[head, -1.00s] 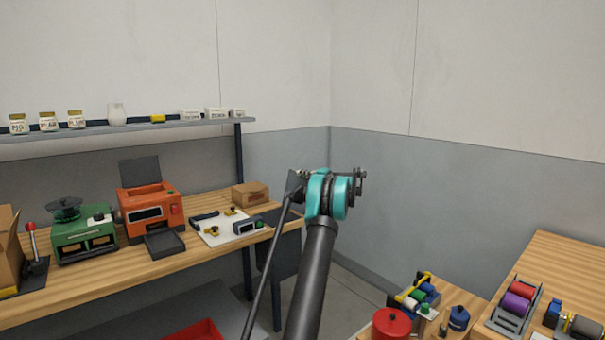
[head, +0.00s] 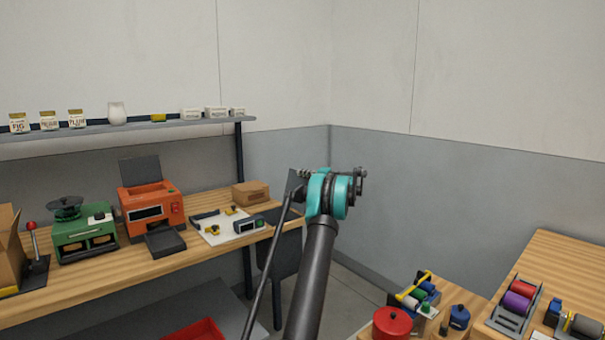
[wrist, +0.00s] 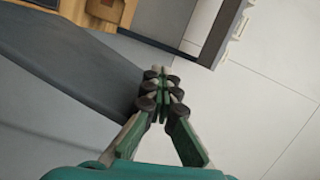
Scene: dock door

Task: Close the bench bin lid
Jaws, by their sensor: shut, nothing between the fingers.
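A dark grey bin (head: 285,257) stands at the right end of the long bench, partly hidden behind my arm. A broad dark grey panel, which looks like its lid (wrist: 65,75), fills the left of the wrist view, beside the bench. I cannot tell its exact angle. My gripper (wrist: 162,84) is shut and empty, with its fingertips together close to the panel's right edge in the picture. I cannot tell whether they touch it. In the head view the fingers are mostly hidden behind my teal wrist.
The long bench (head: 105,273) holds an orange machine (head: 150,208), a green machine (head: 85,238) and a cardboard box (head: 250,193). A shelf (head: 165,126) with jars runs above. A second table (head: 565,262) with coloured rolls stands at right. Floor shows between them.

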